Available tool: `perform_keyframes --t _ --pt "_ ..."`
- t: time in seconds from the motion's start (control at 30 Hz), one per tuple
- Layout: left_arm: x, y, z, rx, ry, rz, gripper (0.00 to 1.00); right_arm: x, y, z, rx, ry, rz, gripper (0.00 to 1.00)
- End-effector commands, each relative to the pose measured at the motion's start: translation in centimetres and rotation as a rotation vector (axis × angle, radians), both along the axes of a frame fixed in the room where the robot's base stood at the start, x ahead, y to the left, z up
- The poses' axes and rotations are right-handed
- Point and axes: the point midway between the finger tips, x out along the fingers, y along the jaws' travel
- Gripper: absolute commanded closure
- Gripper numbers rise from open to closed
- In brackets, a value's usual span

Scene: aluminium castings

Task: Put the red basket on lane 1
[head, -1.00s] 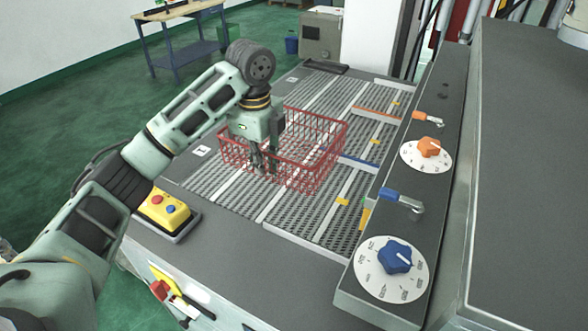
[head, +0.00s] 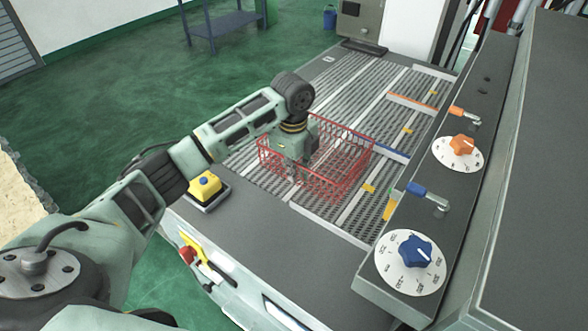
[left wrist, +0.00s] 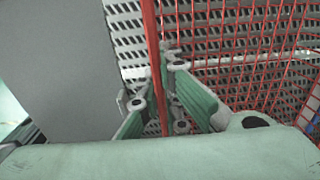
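The red basket (head: 345,178) is an open wire-mesh basket over the near part of the grey slotted deck (head: 345,75), which pale strips divide into lanes. My left gripper (head: 300,165) is at the basket's left side. In the left wrist view, my left gripper's fingers (left wrist: 160,105) lie on either side of a red rim bar of the basket (left wrist: 152,45) and look closed on it. I cannot tell whether the basket's bottom touches the deck. No lane number is readable. My right gripper is not in view.
An orange knob (head: 461,145) and a blue knob (head: 417,250) sit on the raised panel at right, with an orange bar (head: 412,104) and a blue bar (head: 390,153) across lanes. A yellow button box (head: 205,188) stands at the left edge. The far deck is clear.

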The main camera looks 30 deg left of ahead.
Motion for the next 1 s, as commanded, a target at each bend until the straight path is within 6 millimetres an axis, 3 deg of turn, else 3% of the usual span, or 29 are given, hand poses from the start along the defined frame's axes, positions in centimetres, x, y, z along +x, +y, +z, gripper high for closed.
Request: perform_keyframes --t 0.2,0.23,0.43,0.8,1.0 --pt "0.1 0.0 -0.1 0.0 -0.003 0.0 1.0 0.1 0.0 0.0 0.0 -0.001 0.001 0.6" --pt "0.0 0.0 -0.2 0.0 0.0 0.0 0.93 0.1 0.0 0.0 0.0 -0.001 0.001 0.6" --pt "0.0 0.0 -0.2 0.0 0.0 0.0 0.77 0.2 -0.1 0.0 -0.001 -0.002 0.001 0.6" --pt "0.0 0.0 0.3 0.0 -0.001 0.001 0.77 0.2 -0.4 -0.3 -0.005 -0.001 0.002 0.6" --pt "0.1 0.0 3.3 -0.001 -0.007 0.0 0.77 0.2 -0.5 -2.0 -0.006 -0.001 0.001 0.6"
